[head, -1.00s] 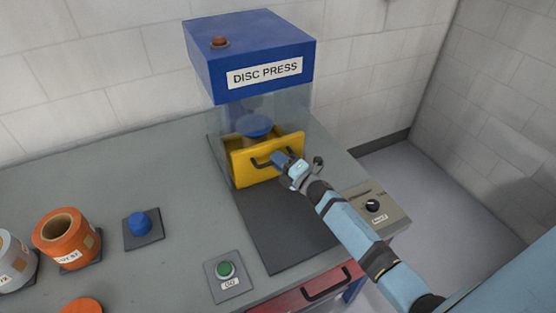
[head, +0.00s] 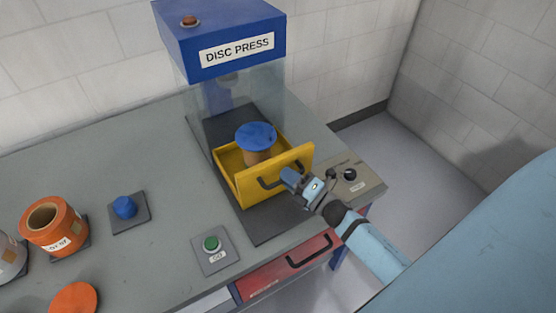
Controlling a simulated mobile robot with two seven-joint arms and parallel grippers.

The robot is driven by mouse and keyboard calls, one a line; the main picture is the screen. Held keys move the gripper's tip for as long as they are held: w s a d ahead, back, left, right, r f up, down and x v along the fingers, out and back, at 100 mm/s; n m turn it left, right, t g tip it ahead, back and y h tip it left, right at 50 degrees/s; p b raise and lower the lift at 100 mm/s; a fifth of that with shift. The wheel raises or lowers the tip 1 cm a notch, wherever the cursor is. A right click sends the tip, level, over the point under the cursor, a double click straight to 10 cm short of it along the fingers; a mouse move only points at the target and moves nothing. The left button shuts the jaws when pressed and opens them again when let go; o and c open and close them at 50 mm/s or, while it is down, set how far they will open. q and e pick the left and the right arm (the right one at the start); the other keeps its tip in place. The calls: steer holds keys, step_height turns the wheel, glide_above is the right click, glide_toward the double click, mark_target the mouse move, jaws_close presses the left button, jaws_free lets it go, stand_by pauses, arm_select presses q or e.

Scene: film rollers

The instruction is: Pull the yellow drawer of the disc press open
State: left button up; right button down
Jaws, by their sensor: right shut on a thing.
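The disc press (head: 222,40) is a blue-topped machine with clear side walls at the back of the bench. Its yellow drawer (head: 240,191) is pulled out toward the front, its open top showing. A blue disc (head: 256,137) on a brown round piece (head: 258,157) sits in the drawer. My right gripper (head: 290,180) is shut on the black handle (head: 270,181) at the drawer's front. The fingers hide part of the handle. My left gripper is not in view.
A green button (head: 212,243) is on a plate in front of the drawer. A knob box (head: 350,175) stands to the right, close to my right gripper. A blue button (head: 124,207) and orange roll (head: 52,226) are at the left. A red drawer (head: 285,272) is below the bench top.

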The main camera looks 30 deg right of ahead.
steer(key=shift+s, duration=1.15)
steer(key=c, duration=1.1)
jaws_free()
steer(key=shift+b+v, duration=1.35)
steer(key=shift+v, duration=5.6)
steer(key=shift+w+a+r, duration=0.1)
